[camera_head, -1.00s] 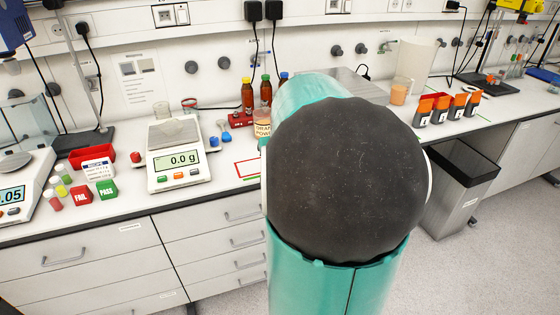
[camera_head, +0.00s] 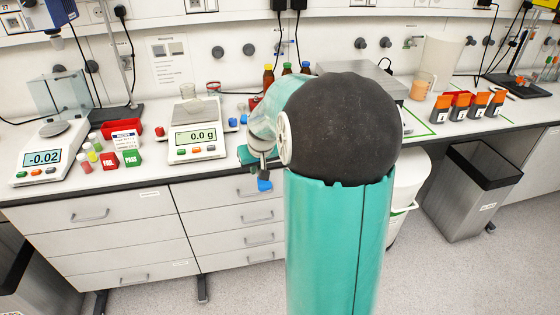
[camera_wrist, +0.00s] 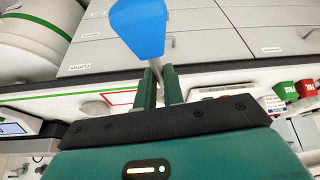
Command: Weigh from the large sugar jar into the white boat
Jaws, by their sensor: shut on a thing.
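My gripper (camera_wrist: 159,80) is shut on the grey stem of a blue spoon (camera_wrist: 139,26), whose blue end sticks out beyond the green fingers in the wrist view. In the head view my gripper (camera_head: 259,158) is in front of the bench edge, with the blue end of the spoon (camera_head: 264,185) hanging down before the drawers. The middle balance (camera_head: 196,133) reads 0.0 g; its pan looks bare. I cannot make out the large sugar jar or the white boat; my arm hides part of the bench.
A second balance (camera_head: 42,158) at left reads -0.02. A red tray (camera_head: 126,128), small vials and red and green blocks lie between the balances. Orange-topped containers (camera_head: 476,106) stand at right. A white tub (camera_head: 408,188) and a grey bin (camera_head: 470,205) stand below the bench.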

